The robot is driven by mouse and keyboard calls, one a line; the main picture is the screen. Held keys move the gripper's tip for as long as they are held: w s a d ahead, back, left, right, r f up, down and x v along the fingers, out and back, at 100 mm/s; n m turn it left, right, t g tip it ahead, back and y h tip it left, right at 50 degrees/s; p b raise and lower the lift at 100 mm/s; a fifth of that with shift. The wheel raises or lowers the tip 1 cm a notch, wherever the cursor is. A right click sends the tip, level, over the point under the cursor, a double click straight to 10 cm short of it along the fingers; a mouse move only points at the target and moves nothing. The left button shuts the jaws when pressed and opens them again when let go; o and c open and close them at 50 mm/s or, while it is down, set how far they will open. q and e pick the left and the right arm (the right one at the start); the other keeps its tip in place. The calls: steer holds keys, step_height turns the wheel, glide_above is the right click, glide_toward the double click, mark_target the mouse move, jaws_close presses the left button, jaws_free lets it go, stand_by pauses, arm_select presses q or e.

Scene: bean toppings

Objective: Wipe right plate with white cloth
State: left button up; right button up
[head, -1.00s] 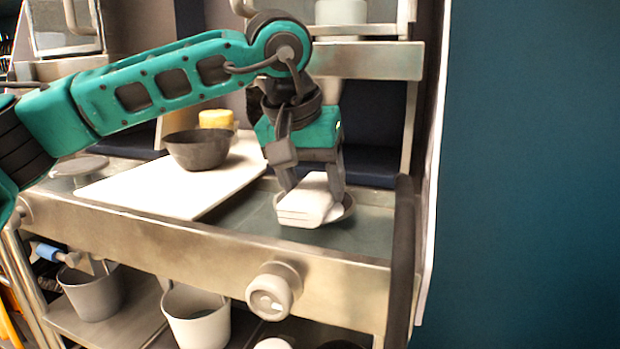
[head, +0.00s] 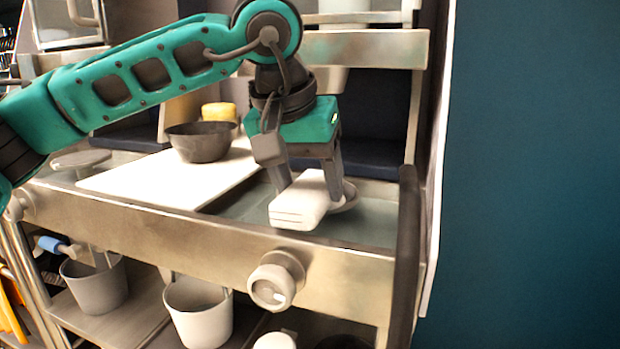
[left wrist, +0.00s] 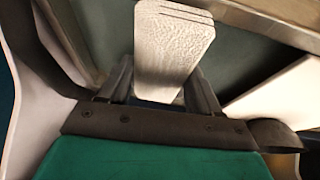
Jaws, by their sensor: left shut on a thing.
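The white cloth (head: 299,203) is a folded, layered block in the head view. My left gripper (head: 312,190) is shut on it, pointing down over the right part of the counter. In the left wrist view the cloth (left wrist: 172,45) sits between the two fingers (left wrist: 160,92). The right plate (head: 346,196) is mostly hidden behind the cloth and fingers; only a piece of its rim shows at the right. I cannot tell whether the cloth touches the plate. My right gripper is not in view.
A white board (head: 165,183) lies left of the cloth, with a dark bowl (head: 200,145) and a yellow thing (head: 219,111) near its back. A grey round plate (head: 82,159) is at far left. A metal front rail with a knob (head: 272,287) borders the counter. Buckets (head: 198,315) stand below.

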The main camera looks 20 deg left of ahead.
mark_target(317, 178)
arm_select(q)
steer(key=shift+f, duration=0.2)
steer(key=shift+w+r+p, duration=0.1)
steer(key=shift+w+p, duration=0.25)
steer(key=shift+p, duration=0.1)
steer(key=shift+w+p, duration=0.65)
steer(key=shift+w, duration=0.65)
steer(key=shift+s, duration=0.1)
steer(key=shift+s, duration=0.4)
steer(key=shift+s+b, duration=0.55)
steer(key=shift+s, duration=0.7)
steer(key=shift+w, duration=0.1)
